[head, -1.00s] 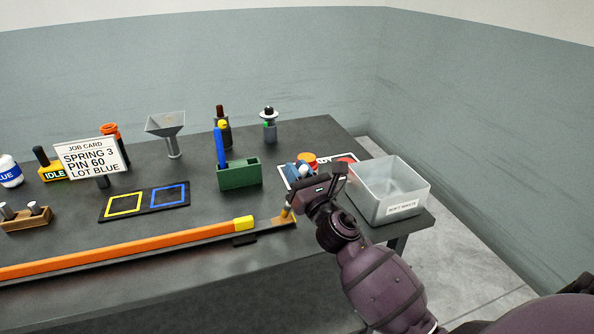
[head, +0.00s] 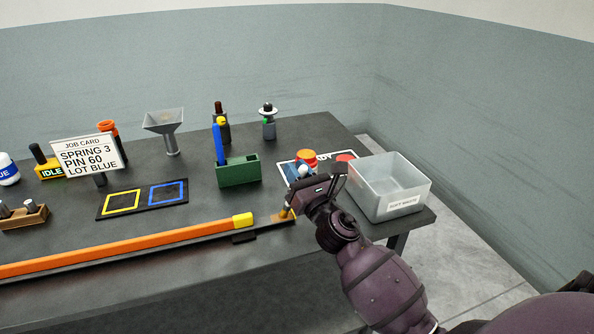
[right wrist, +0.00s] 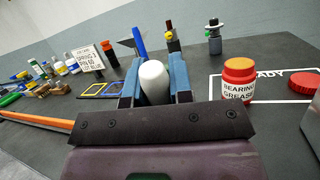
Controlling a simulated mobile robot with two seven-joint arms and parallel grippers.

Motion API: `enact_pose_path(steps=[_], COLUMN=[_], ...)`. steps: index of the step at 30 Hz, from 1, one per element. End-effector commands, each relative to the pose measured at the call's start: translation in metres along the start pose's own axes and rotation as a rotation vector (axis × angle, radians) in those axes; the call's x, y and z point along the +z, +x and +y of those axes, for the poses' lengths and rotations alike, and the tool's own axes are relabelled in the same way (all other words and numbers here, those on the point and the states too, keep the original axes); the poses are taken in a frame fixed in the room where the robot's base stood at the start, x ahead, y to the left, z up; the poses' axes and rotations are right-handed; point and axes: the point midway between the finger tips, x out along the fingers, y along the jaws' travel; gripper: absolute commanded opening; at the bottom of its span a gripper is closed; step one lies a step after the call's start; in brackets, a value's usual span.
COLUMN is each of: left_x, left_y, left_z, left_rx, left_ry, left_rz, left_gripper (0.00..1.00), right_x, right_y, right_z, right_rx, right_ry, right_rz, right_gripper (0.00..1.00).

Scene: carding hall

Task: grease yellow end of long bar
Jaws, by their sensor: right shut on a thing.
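The long orange bar (head: 130,248) lies along the front of the table, its yellow end (head: 243,220) at the right. My right gripper (head: 303,186) is shut on a tool with a rounded white top (right wrist: 154,82). A brownish tip (head: 287,212) shows below the gripper, just right of the yellow end and apart from it. The red bearing grease pot (right wrist: 238,82) stands behind and right of the gripper; only its orange top (head: 306,155) shows clearly in the head view. My left gripper is out of view.
A clear bin (head: 418,190) stands at the table's right edge. A green holder (head: 240,174) with a blue upright piece and a dark mat (head: 125,210) with yellow and blue squares lie behind the bar. A job card (head: 85,157) stands at the left.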

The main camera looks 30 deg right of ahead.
Motion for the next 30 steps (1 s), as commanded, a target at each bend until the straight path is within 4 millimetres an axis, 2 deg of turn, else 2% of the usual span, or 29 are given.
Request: enact_pose_path(steps=[18, 24, 30], left_x=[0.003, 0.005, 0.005], left_y=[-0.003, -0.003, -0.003], left_z=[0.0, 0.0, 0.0], left_rx=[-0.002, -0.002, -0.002], left_ry=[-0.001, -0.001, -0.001], left_rz=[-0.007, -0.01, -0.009], left_gripper=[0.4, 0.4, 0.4], right_x=[-0.006, -0.007, -0.006], right_y=[0.008, 0.008, 0.005], right_z=[0.037, 0.036, 0.025], right_rx=[0.0, 0.0, 0.0], right_ry=[0.0, -0.001, -0.002], right_rz=[-0.001, 0.0, 0.001], right_gripper=[0.0, 0.0, 0.0])
